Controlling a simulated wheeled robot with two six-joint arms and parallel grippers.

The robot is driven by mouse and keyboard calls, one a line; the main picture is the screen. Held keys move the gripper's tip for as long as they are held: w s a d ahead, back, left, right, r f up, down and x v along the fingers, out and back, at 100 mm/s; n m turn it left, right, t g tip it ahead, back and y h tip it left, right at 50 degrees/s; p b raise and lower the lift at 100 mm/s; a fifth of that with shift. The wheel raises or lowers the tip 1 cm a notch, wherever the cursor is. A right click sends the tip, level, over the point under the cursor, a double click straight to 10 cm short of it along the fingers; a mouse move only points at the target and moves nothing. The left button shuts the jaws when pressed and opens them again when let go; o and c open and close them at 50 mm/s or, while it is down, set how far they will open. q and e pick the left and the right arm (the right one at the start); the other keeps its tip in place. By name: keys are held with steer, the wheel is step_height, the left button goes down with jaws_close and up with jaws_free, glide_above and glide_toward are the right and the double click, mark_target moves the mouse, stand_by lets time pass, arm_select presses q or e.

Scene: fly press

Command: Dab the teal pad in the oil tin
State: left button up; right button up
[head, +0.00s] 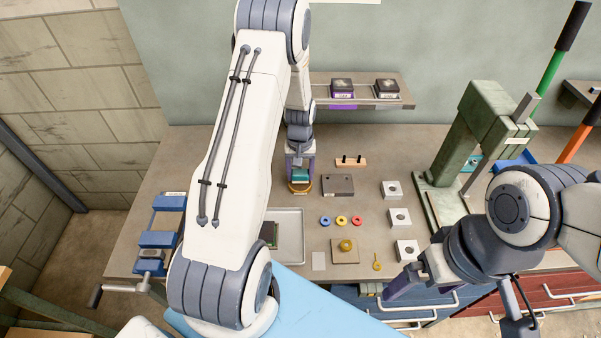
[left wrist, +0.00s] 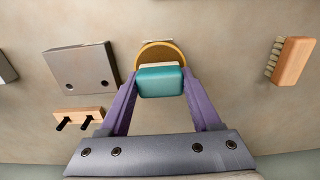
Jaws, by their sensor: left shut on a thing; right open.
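The teal pad (head: 300,175) is held between the purple fingers of my left gripper (head: 300,168). In the left wrist view the teal pad (left wrist: 161,82) has a pale strip along its far edge and overlaps the round, brass-coloured oil tin (left wrist: 162,50). In the head view the oil tin (head: 300,189) shows just below the pad, on the bench. The pad hides part of the tin, and I cannot tell whether they touch. My right gripper (head: 398,287) is open and empty near the bench's front edge.
A grey block (head: 338,185) and a wooden holder with two black pegs (head: 351,161) stand right of the tin. A metal tray (head: 290,236) lies in front. Blue, yellow and red rings (head: 341,220) lie nearby. The green press (head: 470,140) stands at right.

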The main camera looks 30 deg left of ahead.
mark_target(300, 172)
arm_select(q)
steer(key=shift+f+b, duration=0.4)
steer(key=shift+f, duration=0.2)
stand_by(1.2)
steer(key=shift+r+p, duration=2.7)
steer(key=shift+r, duration=0.95)
steer(key=shift+f, duration=0.1)
